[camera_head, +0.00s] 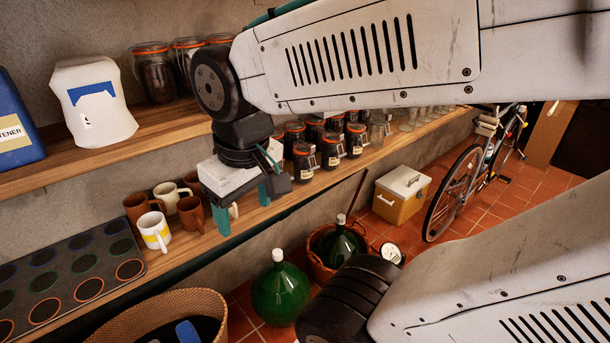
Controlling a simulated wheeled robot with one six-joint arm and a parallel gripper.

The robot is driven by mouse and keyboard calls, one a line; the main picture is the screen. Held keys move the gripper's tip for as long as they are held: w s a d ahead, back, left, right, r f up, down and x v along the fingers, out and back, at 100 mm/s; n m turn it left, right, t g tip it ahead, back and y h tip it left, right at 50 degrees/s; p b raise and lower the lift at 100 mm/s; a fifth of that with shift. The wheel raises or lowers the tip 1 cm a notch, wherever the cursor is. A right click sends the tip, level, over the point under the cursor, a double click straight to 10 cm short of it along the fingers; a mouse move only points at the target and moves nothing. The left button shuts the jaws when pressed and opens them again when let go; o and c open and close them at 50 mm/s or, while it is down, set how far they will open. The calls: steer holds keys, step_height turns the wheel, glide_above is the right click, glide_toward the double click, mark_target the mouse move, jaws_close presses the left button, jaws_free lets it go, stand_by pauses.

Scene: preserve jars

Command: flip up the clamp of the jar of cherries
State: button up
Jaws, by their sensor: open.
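Several dark-filled clamp jars with orange seals and pale labels stand on the lower wooden shelf, right of my gripper. The front-row ones are a left jar (304,163), a middle jar (331,151) and a right jar (355,140). I cannot tell which holds cherries; the labels are too small to read. Their clamps are too small to judge as up or down. My gripper (244,212) points down over the shelf between the mugs and the jars. Its teal fingers are apart and hold nothing I can see. My arm hides part of the rows behind.
Mugs, including a yellow-banded one (154,230), stand close left of my gripper. A dark tray with ringed circles (75,270) lies further left. More jars (155,73) stand on the upper shelf (90,155). A green demijohn (280,293) and a cool box (400,197) are on the floor.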

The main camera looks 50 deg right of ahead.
steer(key=w+d+f+m+t+h, duration=0.1)
steer(key=w+d+f+t+h, duration=0.1)
steer(key=w+d+f, duration=0.6)
steer(key=w+d+f+m+t+h, duration=0.15)
steer(key=w+d+f, duration=0.25)
steer(key=w+d, duration=0.75)
steer(key=s+d+f+t, duration=0.2)
steer(key=d+f+t, duration=0.3)
steer(key=d+f, duration=1.05)
steer(key=w+d+r+t, duration=0.2)
steer(key=w+t, duration=0.5)
steer(key=shift+r, duration=0.2)
steer(key=c, duration=1)
